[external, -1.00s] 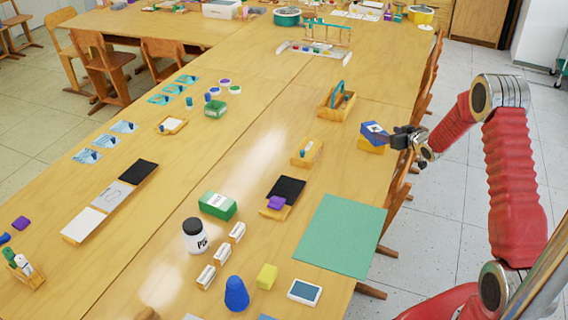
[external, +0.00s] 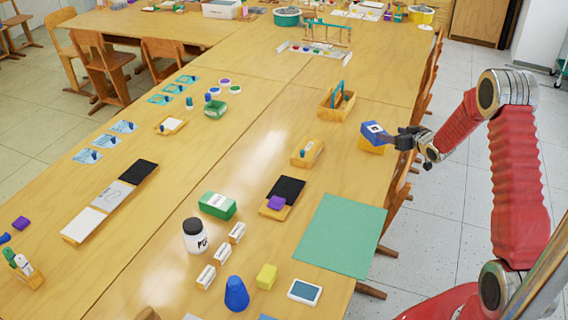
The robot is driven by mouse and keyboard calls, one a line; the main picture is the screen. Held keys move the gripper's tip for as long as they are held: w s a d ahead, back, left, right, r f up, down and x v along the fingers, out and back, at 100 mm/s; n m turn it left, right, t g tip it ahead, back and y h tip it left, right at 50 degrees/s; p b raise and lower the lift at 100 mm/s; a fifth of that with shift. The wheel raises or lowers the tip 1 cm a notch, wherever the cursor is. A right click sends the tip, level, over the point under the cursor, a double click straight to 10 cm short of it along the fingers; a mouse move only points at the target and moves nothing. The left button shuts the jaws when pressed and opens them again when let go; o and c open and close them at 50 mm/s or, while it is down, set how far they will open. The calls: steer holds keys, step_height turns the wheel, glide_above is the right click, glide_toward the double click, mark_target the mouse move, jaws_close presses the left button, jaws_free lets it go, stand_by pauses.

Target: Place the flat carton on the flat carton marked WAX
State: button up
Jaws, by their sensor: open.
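A blue flat carton (external: 376,132) with a white label lies on top of a yellow flat carton (external: 371,149) near the right edge of the table. The label is too small to read, and I cannot tell which carton is marked WAX. The blue carton looks a little tilted in this view. My gripper (external: 393,141) is at the right side of the blue carton, with its jaws open. I cannot tell whether a finger still touches the carton. The far side of both cartons is hidden.
A wooden caddy (external: 328,109) with a teal handle stands left of the cartons. A wooden block (external: 300,158) lies to the front left. A green mat (external: 342,236) lies nearer the camera. Chairs (external: 398,190) line the table's right edge. Bare table surrounds the cartons.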

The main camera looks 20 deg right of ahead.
steer(key=s+a+r+g+h, duration=0.15)
steer(key=s+a+r, duration=0.25)
steer(key=s+r, duration=0.45)
steer(key=s+a+r+g+h, duration=0.1)
steer(key=s+a+r+g, duration=0.1)
steer(key=s+a+r, duration=0.6)
steer(key=s+a+r+g, duration=0.1)
steer(key=s+a, duration=0.2)
steer(key=s, duration=0.6)
steer(key=s+a+r+g+y, duration=0.1)
steer(key=s+a+r+g, duration=0.1)
steer(key=s, duration=0.8)
steer(key=s+a+r+g+y, duration=0.1)
steer(key=s+a, duration=0.2)
steer(key=s, duration=0.6)
steer(key=shift+s+a+r, duration=0.15)
steer(key=shift+s+a, duration=0.15)
steer(key=shift+a, duration=0.05)
